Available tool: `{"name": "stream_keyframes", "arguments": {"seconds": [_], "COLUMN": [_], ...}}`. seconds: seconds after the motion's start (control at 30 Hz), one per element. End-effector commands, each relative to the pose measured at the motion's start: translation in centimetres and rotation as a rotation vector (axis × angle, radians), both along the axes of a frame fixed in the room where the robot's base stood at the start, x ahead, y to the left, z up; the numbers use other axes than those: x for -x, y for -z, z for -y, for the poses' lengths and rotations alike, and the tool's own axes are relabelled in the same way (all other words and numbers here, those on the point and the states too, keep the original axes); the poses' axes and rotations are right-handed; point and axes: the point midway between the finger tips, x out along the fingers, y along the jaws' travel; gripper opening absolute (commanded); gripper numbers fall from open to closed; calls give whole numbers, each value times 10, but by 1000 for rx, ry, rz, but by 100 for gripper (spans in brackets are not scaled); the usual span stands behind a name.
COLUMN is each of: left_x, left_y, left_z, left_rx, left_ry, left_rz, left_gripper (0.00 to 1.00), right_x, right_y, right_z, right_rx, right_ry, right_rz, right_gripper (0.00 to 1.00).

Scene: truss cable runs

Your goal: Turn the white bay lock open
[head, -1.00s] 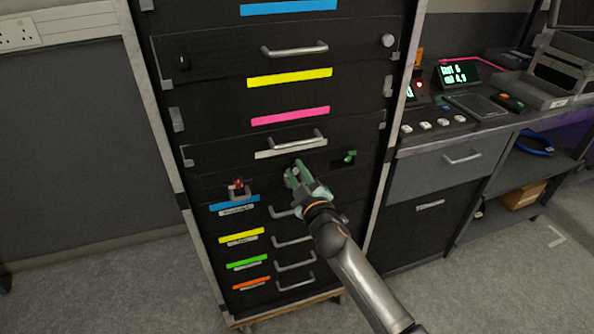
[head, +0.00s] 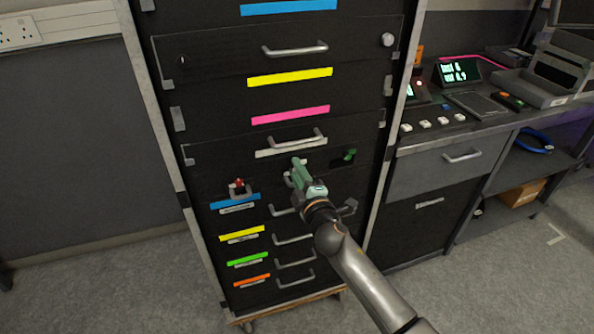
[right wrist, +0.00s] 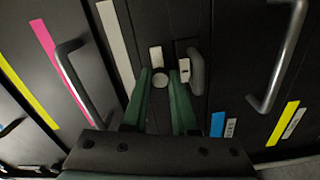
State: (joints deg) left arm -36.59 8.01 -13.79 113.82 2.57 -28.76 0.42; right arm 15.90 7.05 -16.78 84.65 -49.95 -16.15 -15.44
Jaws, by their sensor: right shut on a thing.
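The white bay's drawer front carries a white strip (head: 284,148) under a metal handle. Just below the strip, my right gripper (head: 297,166) points its green fingers at the dark cabinet face. In the right wrist view the gripper's fingers (right wrist: 161,84) stand on either side of a small round grey knob, the white bay lock (right wrist: 159,80), and are shut on it. In the head view the fingers hide most of the lock. How far the lock is turned cannot be told. My left gripper is not in view.
A red part (head: 238,184) sits left of the gripper and a green part (head: 349,155) to its right, both on the cabinet. Several handles project nearby, including a grey one (right wrist: 196,72) close beside the fingers. A bench with a grey drawer (head: 445,165) stands at the right.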

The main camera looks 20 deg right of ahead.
Motion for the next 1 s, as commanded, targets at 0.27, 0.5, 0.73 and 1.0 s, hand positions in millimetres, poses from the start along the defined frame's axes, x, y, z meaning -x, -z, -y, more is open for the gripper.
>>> {"name": "stream_keyframes", "arguments": {"seconds": [0.27,0.5,0.73,1.0], "left_x": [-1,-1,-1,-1], "left_y": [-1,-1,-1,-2], "left_z": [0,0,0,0], "left_rx": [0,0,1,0], "left_ry": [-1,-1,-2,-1], "left_rz": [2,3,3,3], "left_gripper": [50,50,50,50], "right_x": [0,0,0,4], "right_y": [0,0,0,0], "right_z": [0,0,0,0], "right_rx": [9,8,6,5], "right_ry": [-1,-1,-1,0], "right_rz": [2,1,1,0], "right_gripper": [0,39,56,56]}}
